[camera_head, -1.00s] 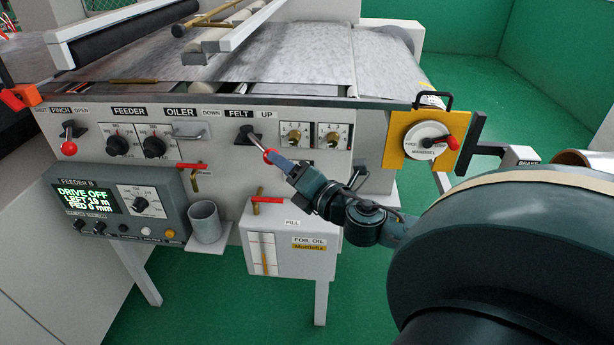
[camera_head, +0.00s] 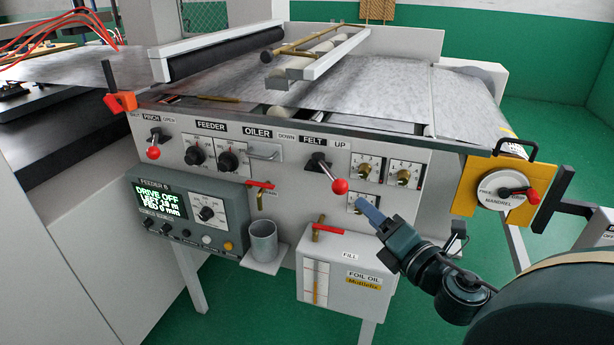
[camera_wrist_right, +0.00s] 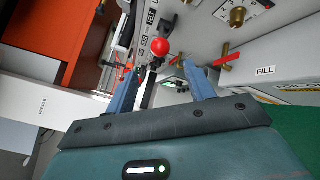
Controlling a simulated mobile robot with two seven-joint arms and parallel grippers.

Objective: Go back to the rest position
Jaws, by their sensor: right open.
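My right gripper (camera_head: 370,212) is open and empty, in front of the machine's panel, just below and right of the felt lever's red knob (camera_head: 340,186). The felt lever (camera_head: 322,168) slants down and right from its black plate, between the DOWN and UP labels. In the right wrist view, my right gripper (camera_wrist_right: 160,84) shows two blue fingers spread apart. The red knob (camera_wrist_right: 160,46) appears beyond the fingertips, with nothing between the fingers' pads that they grip. My left gripper is not in view.
The oil box (camera_head: 345,285) with a red-handled valve (camera_head: 327,230) stands just left of my right gripper. A grey cup (camera_head: 263,240) and the feeder display box (camera_head: 180,212) are farther left. The yellow mandrel plate (camera_head: 482,205) is at right. Green floor lies below.

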